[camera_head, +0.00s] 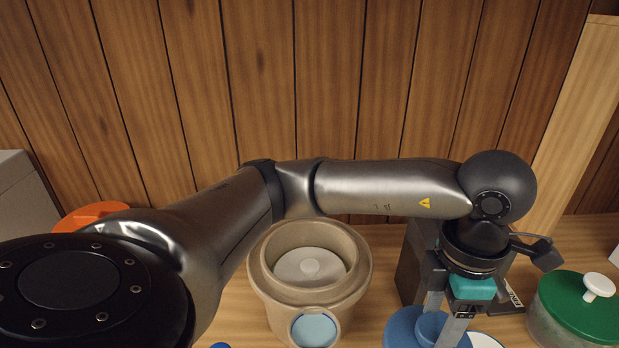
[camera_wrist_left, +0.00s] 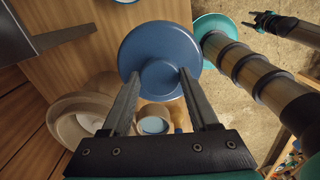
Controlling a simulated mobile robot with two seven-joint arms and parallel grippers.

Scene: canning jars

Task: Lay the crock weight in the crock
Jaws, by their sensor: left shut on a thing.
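The tan crock (camera_head: 262,275) stands open on the wooden table, left of my left gripper; it also shows in the left wrist view (camera_wrist_left: 62,112). My left gripper (camera_head: 445,325) is shut on the raised middle of a round blue piece (camera_head: 400,328), whose wide disc shows in the left wrist view (camera_wrist_left: 150,42). What this piece is I cannot tell for certain. My right gripper (camera_wrist_left: 250,19) appears open and empty, far off in the left wrist view.
A small tan pot with a light blue top (camera_head: 314,330) stands just in front of the crock. A green-lidded jar (camera_head: 580,305) is at the right. An orange round thing (camera_head: 90,215) is partly behind my arm. A wooden wall closes off the back.

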